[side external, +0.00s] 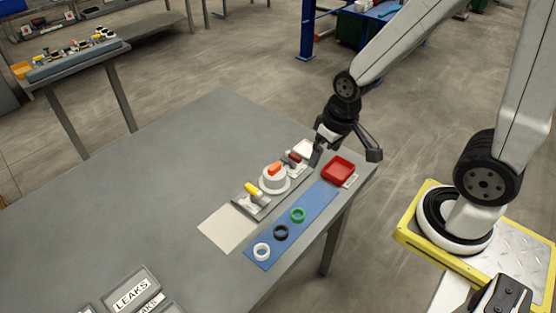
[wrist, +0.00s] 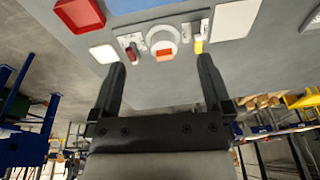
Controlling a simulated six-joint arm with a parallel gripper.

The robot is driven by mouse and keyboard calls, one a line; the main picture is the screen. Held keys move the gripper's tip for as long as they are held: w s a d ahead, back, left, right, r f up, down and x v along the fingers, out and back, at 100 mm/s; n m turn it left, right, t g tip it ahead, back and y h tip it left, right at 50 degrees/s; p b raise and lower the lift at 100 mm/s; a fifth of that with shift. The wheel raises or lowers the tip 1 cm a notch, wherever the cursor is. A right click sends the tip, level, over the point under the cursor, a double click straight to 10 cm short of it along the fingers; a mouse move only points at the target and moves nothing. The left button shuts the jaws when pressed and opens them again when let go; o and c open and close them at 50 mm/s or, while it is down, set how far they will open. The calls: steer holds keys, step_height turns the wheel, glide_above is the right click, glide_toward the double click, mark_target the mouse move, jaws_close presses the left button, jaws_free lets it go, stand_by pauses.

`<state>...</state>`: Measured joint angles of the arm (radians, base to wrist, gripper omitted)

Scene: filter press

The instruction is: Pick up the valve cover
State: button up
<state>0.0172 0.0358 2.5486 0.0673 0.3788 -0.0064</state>
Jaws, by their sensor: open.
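A round white housing (side external: 273,180) with an orange block (side external: 274,168) on top stands on a grey base plate on the table. I take it for the valve cover; the frames do not label it. It also shows near the top of the wrist view (wrist: 162,38). A yellow handle (side external: 252,189) and a dark red handle (side external: 294,158) flank it. My gripper (side external: 345,156) is open and empty, above the table's far right end, apart from the housing. In the wrist view the two fingers (wrist: 160,67) are spread, with the housing beyond their tips.
A blue strip (side external: 265,235) holds a white ring (side external: 262,251), a black ring (side external: 281,232) and a green ring (side external: 298,215). A red tray (side external: 338,168) stands below my gripper. A pale mat (side external: 228,229) lies left of the fixture. The grey table (side external: 170,190) is clear behind.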

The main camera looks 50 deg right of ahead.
step_height(320, 180, down, 5)
steer(key=s+a+m+g+y, duration=0.2)
steer(key=s+m+g+y, duration=0.15)
steer(key=m, duration=0.35)
steer(key=m+t+y, duration=0.4)
steer(key=m+t, duration=0.9)
steer(key=m, duration=0.8)
glide_toward(284, 177)
steer(key=x, duration=0.4)
steer(key=shift+w, duration=0.1)
steer(key=shift+w+d+f+m+h, duration=0.1)
steer(key=shift+d+f+m+h, duration=0.15)
steer(key=shift+d+m+h, duration=0.3)
steer(key=shift+w+a, duration=0.1)
steer(key=shift+x, duration=1.2)
